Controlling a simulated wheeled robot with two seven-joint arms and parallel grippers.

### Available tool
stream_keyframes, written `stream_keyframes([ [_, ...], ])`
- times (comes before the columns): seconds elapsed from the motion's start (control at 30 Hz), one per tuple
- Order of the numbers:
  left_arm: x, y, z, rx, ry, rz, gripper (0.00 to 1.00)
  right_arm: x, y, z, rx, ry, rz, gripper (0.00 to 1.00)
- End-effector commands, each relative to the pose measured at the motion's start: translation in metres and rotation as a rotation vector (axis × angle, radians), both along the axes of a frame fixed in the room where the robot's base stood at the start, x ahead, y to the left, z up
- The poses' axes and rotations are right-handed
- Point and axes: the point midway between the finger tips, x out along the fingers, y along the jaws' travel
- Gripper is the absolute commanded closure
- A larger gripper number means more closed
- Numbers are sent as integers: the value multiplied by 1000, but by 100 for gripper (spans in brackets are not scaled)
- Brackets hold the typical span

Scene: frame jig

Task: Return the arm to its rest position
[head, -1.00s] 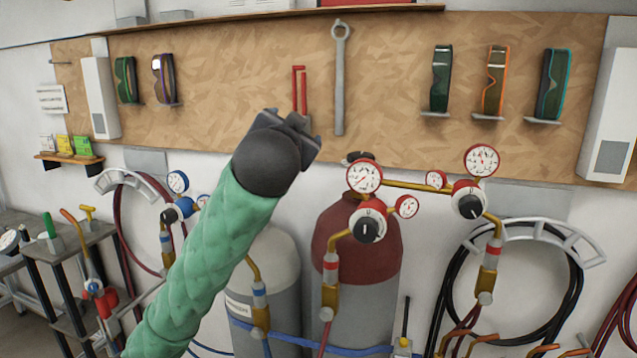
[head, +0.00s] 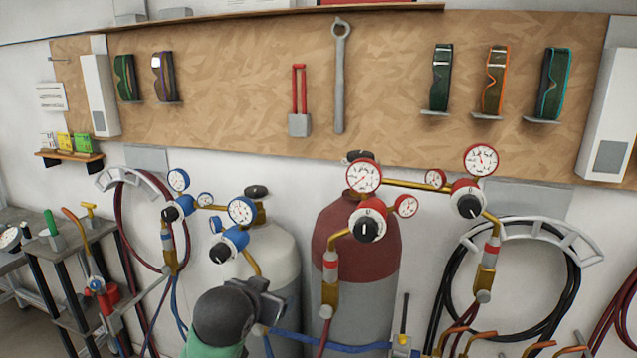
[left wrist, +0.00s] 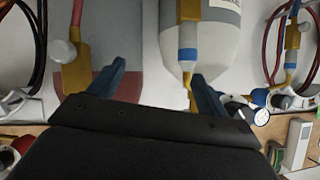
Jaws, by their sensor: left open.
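My left arm, in a green sleeve with a dark wrist, comes in at the bottom of the head view, left of centre. My left gripper (head: 265,300) is low in front of the white-grey gas cylinder (head: 278,262), and most of the forearm is out of the picture. In the left wrist view its two blue fingers (left wrist: 158,78) stand apart with nothing between them. That view is upside down, with the cylinders beyond the fingers. My right gripper is in neither view.
A red-topped cylinder (head: 352,238) stands beside the white-grey one, with gauges and brass valves above. A blue strap (head: 325,340) crosses both. A black hose coil (head: 575,290) hangs at right. A metal cart (head: 75,240) stands at left. The tool board (head: 235,85) holds a wrench and goggles.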

Motion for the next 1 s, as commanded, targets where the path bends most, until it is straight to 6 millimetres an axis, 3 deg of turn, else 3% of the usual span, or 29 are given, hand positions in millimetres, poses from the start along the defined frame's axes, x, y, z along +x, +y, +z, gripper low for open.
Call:
stream_keyframes([
  [0.03, -8, 3, -18, -9, 34, 7, 23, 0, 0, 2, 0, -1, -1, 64],
  [0.27, -45, 17, -88, -40, 168, 41, 23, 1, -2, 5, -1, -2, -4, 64],
  [0.57, -107, 30, -178, -64, 356, 82, 23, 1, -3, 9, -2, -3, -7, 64],
  [0.77, -159, 36, -234, -72, 488, 104, 23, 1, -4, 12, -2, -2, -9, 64],
  [1.0, -232, 34, -293, -78, 649, 119, 23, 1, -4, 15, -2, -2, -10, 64],
])
